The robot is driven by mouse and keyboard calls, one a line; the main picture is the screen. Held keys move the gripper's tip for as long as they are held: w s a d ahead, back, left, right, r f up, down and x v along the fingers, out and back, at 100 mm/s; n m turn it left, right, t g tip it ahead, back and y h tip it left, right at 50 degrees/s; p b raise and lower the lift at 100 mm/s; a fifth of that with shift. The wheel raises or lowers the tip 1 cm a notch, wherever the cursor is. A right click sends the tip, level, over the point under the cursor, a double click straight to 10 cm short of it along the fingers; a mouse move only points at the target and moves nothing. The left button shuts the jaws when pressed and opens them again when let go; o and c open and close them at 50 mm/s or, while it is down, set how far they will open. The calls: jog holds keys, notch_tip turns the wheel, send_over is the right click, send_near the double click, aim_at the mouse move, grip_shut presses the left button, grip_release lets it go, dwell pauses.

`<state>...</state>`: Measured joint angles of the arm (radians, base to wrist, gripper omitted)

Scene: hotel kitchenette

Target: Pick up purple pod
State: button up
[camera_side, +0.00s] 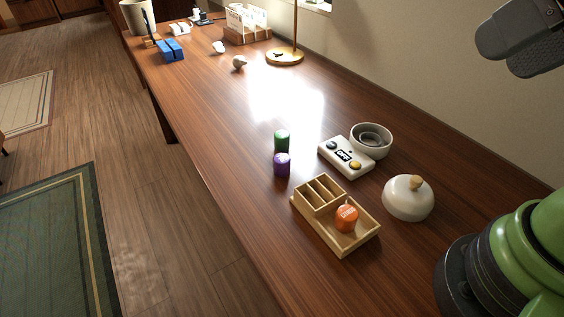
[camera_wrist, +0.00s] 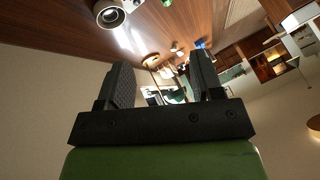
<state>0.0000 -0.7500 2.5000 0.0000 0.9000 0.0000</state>
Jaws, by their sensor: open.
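The purple pod (camera_side: 282,164) stands on the wooden table, just in front of a green pod (camera_side: 281,141), in the side view. I cannot make out the purple pod in the wrist view. My gripper (camera_wrist: 163,80) is open and empty in the wrist view, its two dark fingers well apart. In the side view, its dark fingers (camera_side: 521,42) show at the top right, above the table and far from the purple pod.
A wooden tray (camera_side: 308,222) stands near the purple pod and holds an orange pod (camera_side: 346,218). A white button box (camera_side: 345,157), a round bowl (camera_side: 386,134) and a white domed lid (camera_side: 408,198) stand to the right. A lamp (camera_side: 285,57) stands farther back. The mid-table is clear.

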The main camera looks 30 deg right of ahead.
jog(key=shift+o, duration=0.2)
jog(key=n+g+h, duration=0.2)
jog(key=n+g, duration=0.4)
send_over(282, 158)
jog(key=f, duration=2.4)
jog(key=shift+s+d+f, duration=0.15)
jog(key=shift+d+f, duration=0.05)
jog(key=shift+f, duration=0.05)
jog(key=f, duration=0.5)
jog(key=shift+a+f, duration=0.2)
jog(key=shift+f, duration=0.15)
jog(key=c, duration=1)
